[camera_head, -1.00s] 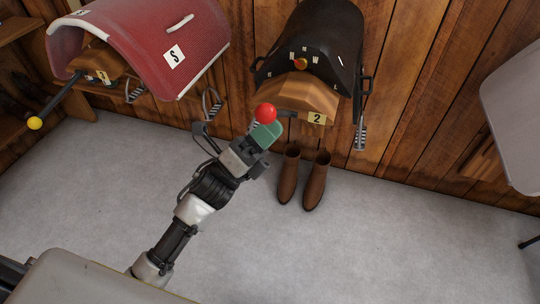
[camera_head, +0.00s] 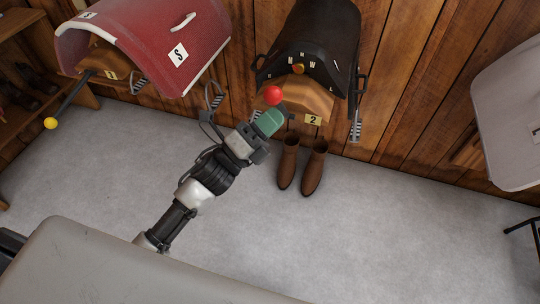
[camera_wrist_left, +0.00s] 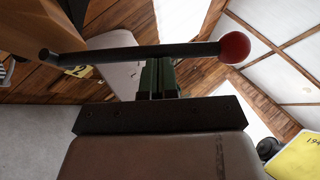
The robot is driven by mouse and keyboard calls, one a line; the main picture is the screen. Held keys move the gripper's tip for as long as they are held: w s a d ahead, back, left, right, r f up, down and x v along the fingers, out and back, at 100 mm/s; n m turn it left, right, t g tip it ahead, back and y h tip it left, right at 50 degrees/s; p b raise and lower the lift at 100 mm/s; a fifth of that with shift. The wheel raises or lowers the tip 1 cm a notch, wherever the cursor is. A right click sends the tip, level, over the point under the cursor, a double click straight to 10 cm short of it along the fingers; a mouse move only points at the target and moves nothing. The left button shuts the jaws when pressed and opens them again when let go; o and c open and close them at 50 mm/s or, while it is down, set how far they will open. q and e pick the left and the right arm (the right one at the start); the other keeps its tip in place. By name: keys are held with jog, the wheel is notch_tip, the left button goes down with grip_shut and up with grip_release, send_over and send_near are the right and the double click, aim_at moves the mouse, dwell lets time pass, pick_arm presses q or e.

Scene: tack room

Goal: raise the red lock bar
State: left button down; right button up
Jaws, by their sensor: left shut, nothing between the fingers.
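The red lock bar is a dark rod (camera_wrist_left: 140,52) with a red ball knob (camera_head: 272,95) on its free end. It comes out beside the wooden rack under the black saddle (camera_head: 310,45), above the yellow plate marked 2 (camera_head: 313,120). In the left wrist view the red knob (camera_wrist_left: 235,48) is at the right end of the rod. My left gripper (camera_head: 270,122) is shut and empty, its green fingers just below the knob. In the wrist view the fingers (camera_wrist_left: 159,76) lie under the rod; I cannot tell whether they touch it. My right gripper is not in view.
A red saddle (camera_head: 145,40) with a yellow-knobbed bar (camera_head: 51,123) hangs at the left. Brown boots (camera_head: 314,165) stand on the floor below the black saddle. A pale grey panel (camera_head: 510,115) is at the right. The grey floor between is clear.

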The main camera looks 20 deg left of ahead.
pick_arm(q)
jog(key=shift+w+r+n+g+y+p, duration=0.35)
jog(key=shift+r+n+y+p, duration=0.25)
jog(key=shift+p, duration=0.8)
jog(key=w+r+n+g+y+p, duration=0.1)
jog(key=w+p, duration=0.1)
jog(key=p, duration=0.3)
jog(key=w+r+n+y+p, duration=0.1)
jog(key=r+n+y+p, duration=0.1)
jog(key=p, duration=0.3)
jog(key=shift+w+d+g+p, duration=0.1)
jog(key=shift+w+g+p, duration=0.2)
jog(key=shift+w+g, duration=0.05)
jog(key=shift+w+n+p, duration=0.3)
jog(key=shift+w+p, duration=0.2)
jog(key=shift+p, duration=0.2)
jog(key=shift+w+r+p, duration=0.1)
jog(key=shift+w+p, duration=0.4)
jog(key=shift+p, duration=0.05)
jog(key=shift+w+r, duration=0.1)
jog(key=shift+r, duration=0.05)
